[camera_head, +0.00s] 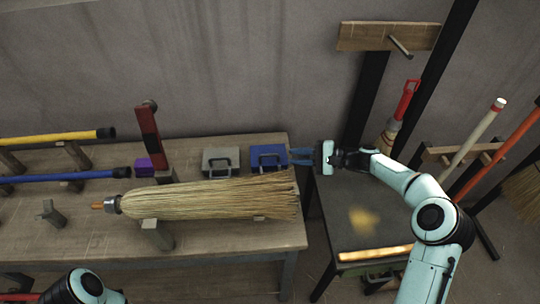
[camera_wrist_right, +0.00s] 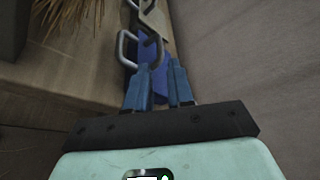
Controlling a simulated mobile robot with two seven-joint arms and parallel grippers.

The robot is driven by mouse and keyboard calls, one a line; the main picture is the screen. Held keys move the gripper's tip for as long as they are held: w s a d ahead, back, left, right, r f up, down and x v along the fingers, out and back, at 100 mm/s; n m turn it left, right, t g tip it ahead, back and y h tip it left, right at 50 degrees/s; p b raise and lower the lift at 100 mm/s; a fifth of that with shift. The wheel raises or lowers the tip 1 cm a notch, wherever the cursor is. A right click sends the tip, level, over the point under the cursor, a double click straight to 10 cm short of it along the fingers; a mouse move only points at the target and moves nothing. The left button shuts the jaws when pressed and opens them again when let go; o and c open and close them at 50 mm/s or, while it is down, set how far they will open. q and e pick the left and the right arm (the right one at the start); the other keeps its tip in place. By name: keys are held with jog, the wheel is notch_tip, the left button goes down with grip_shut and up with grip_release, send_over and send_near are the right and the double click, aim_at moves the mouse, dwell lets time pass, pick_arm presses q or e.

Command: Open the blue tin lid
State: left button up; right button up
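The blue tin (camera_head: 268,156) sits at the right end of the workbench, with a handle on its front; its lid looks shut. It also shows in the right wrist view (camera_wrist_right: 148,54), just beyond the blue fingers. My right gripper (camera_head: 293,156) is at the tin's right side, fingers pointing left at it. In the wrist view my right gripper (camera_wrist_right: 158,72) has its fingers apart, with nothing clearly held between them; I cannot tell whether they touch the tin. My left gripper is out of view; only part of that arm shows at the bottom left.
A grey tin (camera_head: 221,162) stands left of the blue one. A large straw broom head (camera_head: 210,198) lies in front of both on the workbench (camera_head: 90,240). A red upright post (camera_head: 149,136) and purple block (camera_head: 145,167) stand farther left. A dark table (camera_head: 350,205) is at right.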

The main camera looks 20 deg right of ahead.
aim_at(274, 155)
jog(key=x, duration=0.9)
jog(key=shift+w+f, duration=0.1)
grip_shut()
